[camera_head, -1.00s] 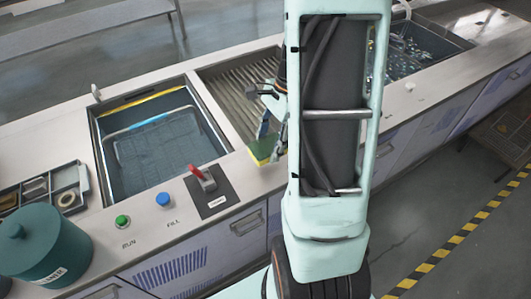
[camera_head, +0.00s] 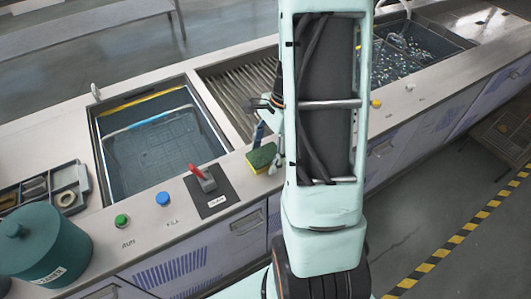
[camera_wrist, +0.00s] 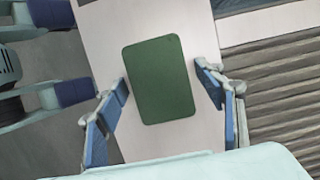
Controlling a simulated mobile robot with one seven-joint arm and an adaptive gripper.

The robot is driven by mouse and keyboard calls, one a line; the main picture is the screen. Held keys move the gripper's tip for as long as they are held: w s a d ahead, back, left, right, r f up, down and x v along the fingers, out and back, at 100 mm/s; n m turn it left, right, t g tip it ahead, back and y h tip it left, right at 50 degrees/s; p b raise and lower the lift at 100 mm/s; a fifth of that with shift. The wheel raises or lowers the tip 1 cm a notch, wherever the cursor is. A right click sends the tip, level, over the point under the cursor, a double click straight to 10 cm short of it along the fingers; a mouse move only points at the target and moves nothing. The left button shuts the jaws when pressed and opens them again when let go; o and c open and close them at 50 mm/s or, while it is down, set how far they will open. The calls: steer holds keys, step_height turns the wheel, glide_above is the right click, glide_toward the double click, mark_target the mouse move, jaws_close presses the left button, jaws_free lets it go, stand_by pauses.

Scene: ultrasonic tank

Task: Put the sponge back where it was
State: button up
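The sponge (camera_head: 262,155), green on top with a yellow side, is at the front strip of the counter, just right of the red-lever switch panel. In the wrist view its green face (camera_wrist: 160,80) lies between the two blue fingers of my gripper (camera_wrist: 163,78). The fingers are spread, with a clear gap on the right and a narrower one on the left. In the head view my gripper (camera_head: 268,156) is around the sponge, partly hidden by my arm. I cannot tell whether the sponge rests fully on the counter.
A water-filled tank (camera_head: 163,145) with a basket is at left, and a ribbed drainboard (camera_head: 243,95) lies behind the sponge. The red lever (camera_head: 198,174), blue button (camera_head: 162,199) and green button (camera_head: 121,221) are close by. A green canister (camera_head: 42,245) stands at front left.

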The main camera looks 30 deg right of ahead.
mark_target(275, 149)
steer(key=v, duration=1.2)
steer(key=shift+r+p, duration=0.2)
steer(key=shift+p, duration=0.15)
steer(key=shift+s+d, duration=0.1)
